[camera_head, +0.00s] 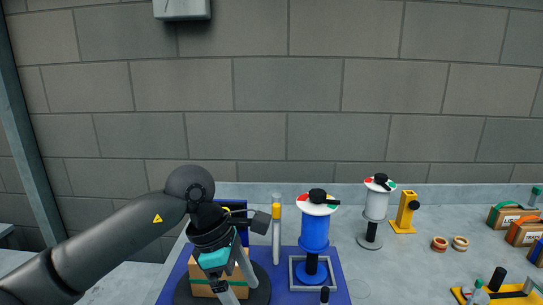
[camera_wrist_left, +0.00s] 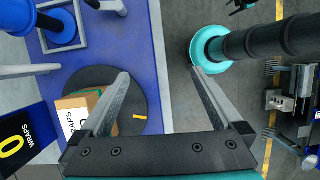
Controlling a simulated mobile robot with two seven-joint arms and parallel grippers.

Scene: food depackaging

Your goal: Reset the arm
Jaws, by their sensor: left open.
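My left gripper (camera_head: 236,283) reaches in from the left over the blue mat (camera_head: 338,287), with its fingers apart and nothing between them. In the left wrist view the open left gripper (camera_wrist_left: 160,75) has one finger over the mat's black round plate and the other past the mat's edge, over the floor. A cardboard box (camera_head: 203,289) with a green band stands on the black round plate (camera_head: 262,290), partly hidden behind the gripper. The box (camera_wrist_left: 72,104) also shows beside the left finger in the wrist view. My right gripper is not in view.
A blue dispenser (camera_head: 314,234) stands in a grey frame, with a white dispenser (camera_head: 375,205) and yellow stand (camera_head: 405,212) right of it. Tape rolls (camera_head: 460,243), several boxes (camera_head: 498,216) and a yellow tray (camera_head: 510,298) lie at right. The grey table (camera_head: 420,275) is bare between.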

